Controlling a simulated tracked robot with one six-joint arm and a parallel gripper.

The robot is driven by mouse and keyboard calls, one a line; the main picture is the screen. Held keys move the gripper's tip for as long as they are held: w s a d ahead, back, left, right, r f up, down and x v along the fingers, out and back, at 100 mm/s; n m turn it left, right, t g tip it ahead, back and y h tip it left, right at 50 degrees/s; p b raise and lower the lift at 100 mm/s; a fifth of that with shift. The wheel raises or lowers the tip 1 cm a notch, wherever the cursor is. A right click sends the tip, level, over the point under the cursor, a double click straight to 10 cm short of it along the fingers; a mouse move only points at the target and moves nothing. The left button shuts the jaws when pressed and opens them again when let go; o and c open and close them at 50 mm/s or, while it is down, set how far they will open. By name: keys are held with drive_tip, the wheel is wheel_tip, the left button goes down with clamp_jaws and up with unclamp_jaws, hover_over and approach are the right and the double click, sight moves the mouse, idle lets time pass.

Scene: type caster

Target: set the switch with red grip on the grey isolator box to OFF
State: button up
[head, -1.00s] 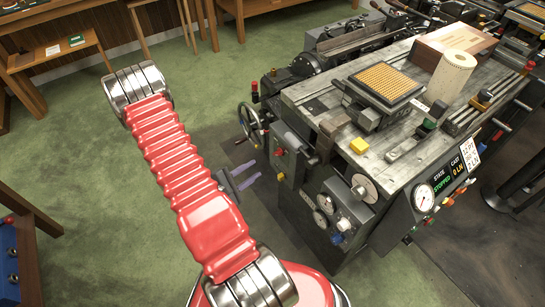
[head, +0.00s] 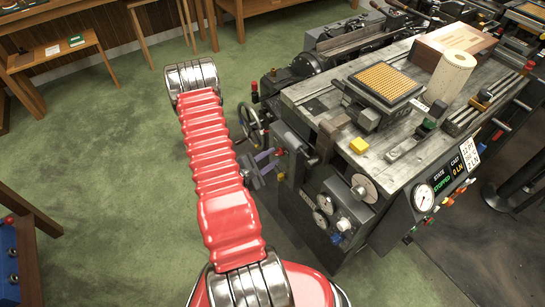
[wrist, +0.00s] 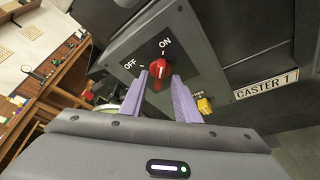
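The grey isolator box (wrist: 220,60) is on the side of the casting machine. Its switch with red grip (wrist: 160,70) shows in the wrist view, with OFF printed at its upper left and ON above it. The grip appears to point toward ON. My gripper (wrist: 160,78) is open, with one purple finger on each side of the grip's lower part. I cannot tell whether the fingers touch it. In the head view my gripper (head: 278,158) is at the machine's left side, and its fingers partly cover the box front.
A yellow knob (wrist: 204,105) sits right of my fingers, near the "CASTER 1" plate (wrist: 266,84). A handwheel (head: 250,122) stands out from the machine behind my gripper. The green floor (head: 110,190) to the left is clear.

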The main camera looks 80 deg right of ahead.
drive_tip(key=shift+s+d+f, duration=0.15)
drive_tip(key=shift+s+d, duration=0.1)
drive_tip(key=shift+d, duration=0.2)
drive_tip(key=shift+c, duration=0.5)
clamp_jaws()
